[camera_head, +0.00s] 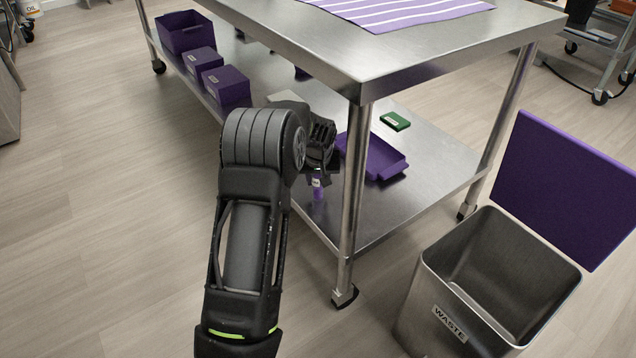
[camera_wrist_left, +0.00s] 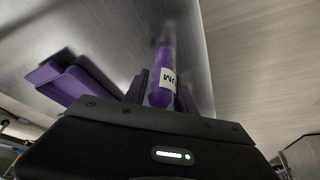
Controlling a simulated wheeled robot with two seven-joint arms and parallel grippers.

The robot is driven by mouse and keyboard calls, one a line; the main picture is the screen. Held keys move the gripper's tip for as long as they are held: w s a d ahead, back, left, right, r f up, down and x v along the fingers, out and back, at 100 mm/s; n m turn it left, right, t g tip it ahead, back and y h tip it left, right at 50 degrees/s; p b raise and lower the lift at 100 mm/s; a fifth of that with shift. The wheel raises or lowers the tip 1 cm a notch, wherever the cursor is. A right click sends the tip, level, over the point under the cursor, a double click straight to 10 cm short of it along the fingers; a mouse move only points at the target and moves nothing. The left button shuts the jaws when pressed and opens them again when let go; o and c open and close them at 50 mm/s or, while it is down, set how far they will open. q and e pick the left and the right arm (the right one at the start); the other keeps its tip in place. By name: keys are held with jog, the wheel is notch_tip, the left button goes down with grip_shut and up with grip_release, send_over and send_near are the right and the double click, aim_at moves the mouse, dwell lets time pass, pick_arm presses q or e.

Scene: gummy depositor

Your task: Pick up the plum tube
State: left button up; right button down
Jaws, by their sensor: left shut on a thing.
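The plum tube (camera_head: 318,187) is a purple cylinder with a white label, upright at the lower shelf of the steel table in the head view. It also shows in the left wrist view (camera_wrist_left: 165,65), running out from between the fingers, its label partly readable. My left gripper (camera_head: 318,172) is shut on the tube, beside the table's front leg. Its fingers (camera_wrist_left: 162,92) lie on both sides of the tube in the wrist view. I cannot tell whether the tube's lower end touches the shelf. My right gripper is not in view.
A waste bin (camera_head: 440,300) stands at the right.

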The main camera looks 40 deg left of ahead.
pick_arm(q)
grip_shut()
jog(key=shift+r+p, duration=0.55)
jog(key=shift+r, duration=0.2)
jog(key=s+a+r+p, duration=0.1)
jog(key=s+a+p, duration=0.1)
jog(key=s, duration=0.6)
jog(key=s+a+r+p, duration=0.1)
jog(key=s+a+p, duration=0.2)
jog(key=s, duration=0.6)
jog(key=shift+s+p, duration=0.15)
jog(key=shift+p, duration=0.2)
